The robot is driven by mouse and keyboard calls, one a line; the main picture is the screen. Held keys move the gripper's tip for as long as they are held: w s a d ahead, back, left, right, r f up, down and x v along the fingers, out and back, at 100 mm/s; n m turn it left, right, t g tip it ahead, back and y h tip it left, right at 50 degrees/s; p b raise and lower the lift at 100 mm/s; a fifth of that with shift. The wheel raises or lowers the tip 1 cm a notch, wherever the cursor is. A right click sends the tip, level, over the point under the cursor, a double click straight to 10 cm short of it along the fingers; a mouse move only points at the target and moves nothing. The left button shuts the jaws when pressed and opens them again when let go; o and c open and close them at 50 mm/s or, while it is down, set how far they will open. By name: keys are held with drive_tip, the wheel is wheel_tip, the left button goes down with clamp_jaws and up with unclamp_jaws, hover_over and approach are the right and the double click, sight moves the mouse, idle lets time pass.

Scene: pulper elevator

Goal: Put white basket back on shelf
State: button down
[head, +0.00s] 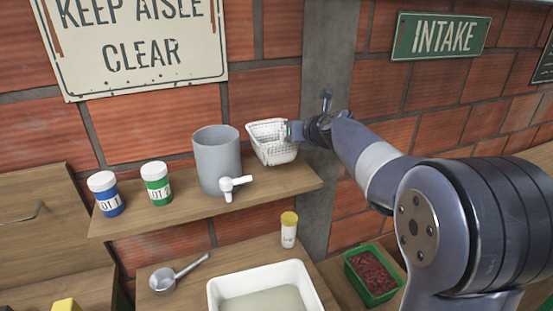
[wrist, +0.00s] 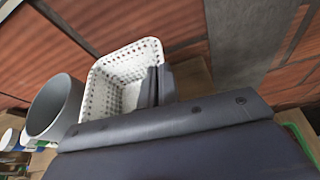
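The white basket (head: 272,143) is upright over the right end of the wooden shelf (head: 265,190), right of the grey container. Its base looks at or just above the shelf; I cannot tell whether it touches. My gripper (head: 292,131) is at the basket's right side. In the wrist view the perforated basket (wrist: 118,82) is open and empty, and my gripper's fingers (wrist: 157,86) straddle its near right wall closely, one inside and one outside. They look shut on that wall. The lower part of that wall is hidden by my gripper.
A grey container (head: 217,160) with a white tap stands close left of the basket. Blue (head: 105,194) and green (head: 157,184) lidded jars are farther left. Below are a yellow-capped vial (head: 289,230), a scoop (head: 178,273), a white tub (head: 216,297) and a green crate (head: 369,289).

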wheel_tip(320, 180, down, 7)
drive_tip(key=b, duration=0.2)
drive_tip(key=shift+f+b, duration=0.15)
drive_tip(key=shift+b, duration=0.25)
drive_tip(key=shift+f, duration=0.15)
drive_tip(key=c, duration=1.7)
unclamp_jaws()
drive_tip(key=shift+r, duration=0.25)
drive_tip(key=v, duration=1.1)
drive_tip(key=shift+s+d+r, duration=0.1)
drive_tip(key=shift+s+r, duration=0.1)
drive_tip(key=shift+s, duration=0.15)
